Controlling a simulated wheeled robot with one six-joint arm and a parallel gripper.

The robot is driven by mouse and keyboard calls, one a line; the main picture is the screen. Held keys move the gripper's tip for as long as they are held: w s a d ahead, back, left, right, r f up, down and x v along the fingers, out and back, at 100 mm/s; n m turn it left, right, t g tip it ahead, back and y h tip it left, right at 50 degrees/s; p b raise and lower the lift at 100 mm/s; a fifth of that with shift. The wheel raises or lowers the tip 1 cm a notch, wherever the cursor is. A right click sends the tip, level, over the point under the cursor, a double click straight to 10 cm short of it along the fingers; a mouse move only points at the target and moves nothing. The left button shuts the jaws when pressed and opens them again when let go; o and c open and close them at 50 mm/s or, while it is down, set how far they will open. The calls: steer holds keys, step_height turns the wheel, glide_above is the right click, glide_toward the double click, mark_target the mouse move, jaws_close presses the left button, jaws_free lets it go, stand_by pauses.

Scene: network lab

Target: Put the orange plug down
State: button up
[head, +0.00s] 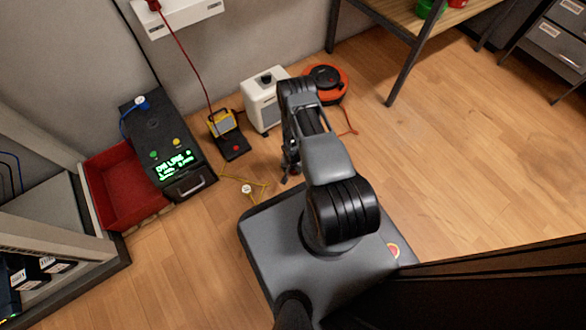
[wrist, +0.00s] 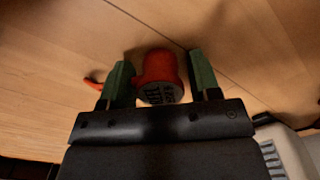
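The orange plug (wrist: 157,70) shows in the wrist view between the two green fingers of my gripper (wrist: 161,74), its dark labelled end facing the camera. A gap shows between the plug and the right finger; the left finger is very close to it. My gripper looks open around the plug. Wooden floor lies behind them, and the frames do not clearly show whether the plug touches it. In the head view my gripper (head: 290,176) is low near the floor, and the plug there is mostly hidden.
A white box (head: 264,101) and an orange reel (head: 326,82) stand beyond my arm. A yellow-and-black device (head: 227,132), a black tester (head: 167,145) with a lit screen and a red bin (head: 116,187) stand left. Floor on the right (head: 470,150) is clear.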

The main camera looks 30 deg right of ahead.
steer(key=shift+o, duration=0.9)
steer(key=w+a+r+n+p, duration=0.1)
steer(key=w+r+p, duration=0.1)
steer(key=r, duration=1.2)
steer(key=w+a+r+n+t+p, duration=0.1)
steer(key=w+r+p, duration=0.15)
steer(key=r, duration=1.15)
steer(key=w+a+r+n+p, duration=0.1)
steer(key=w+r+p, duration=0.1)
steer(key=r, duration=1.2)
steer(key=s+a+r+n, duration=0.2)
steer(key=s+r, duration=0.6)
steer(key=r, duration=0.2)
steer(key=s+a+r+n+t, duration=0.1)
steer(key=s+a+r+n, duration=0.1)
steer(key=s+r, duration=0.6)
step_height(320, 180, up, 2)
steer(key=shift+s+a+r+n+t, duration=0.1)
steer(key=shift+s+a+n+t, duration=0.15)
steer(key=shift+a, duration=0.35)
steer(key=shift+w, duration=0.1)
